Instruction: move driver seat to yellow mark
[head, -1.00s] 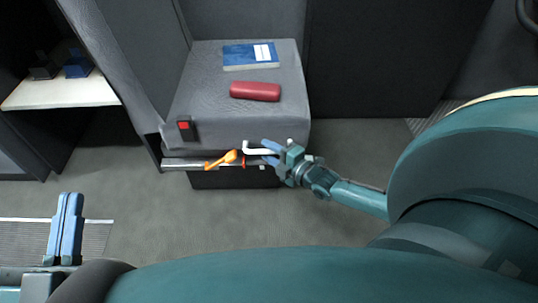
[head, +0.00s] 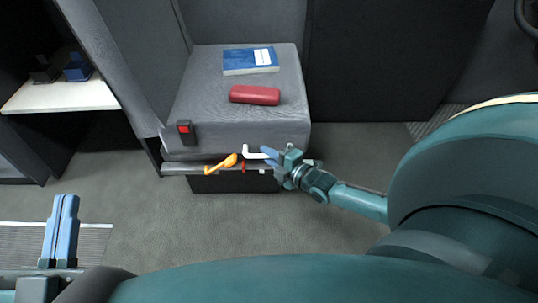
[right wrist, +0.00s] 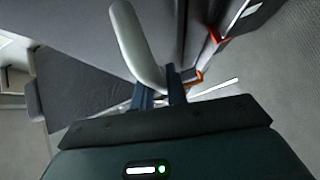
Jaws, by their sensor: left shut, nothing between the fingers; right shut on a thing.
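The driver seat's grey cushion (head: 205,105) stands in the middle of the head view, with a rail (head: 190,168) under its front edge. An orange lever (head: 222,163) and a white bent handle (head: 250,154) stick out at that edge. A small red mark (head: 243,167) shows by the rail; I cannot make out a yellow mark. My right gripper (head: 268,154) is shut on the white handle, which also rises between the fingers in the right wrist view (right wrist: 137,45). My left gripper (head: 63,228) is shut and empty at the lower left, away from the seat.
A blue book (head: 251,60) and a red case (head: 255,95) lie on the cushion. A red-buttoned buckle (head: 185,128) sits at its front left corner. The grey floor (head: 180,225) before the seat is clear.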

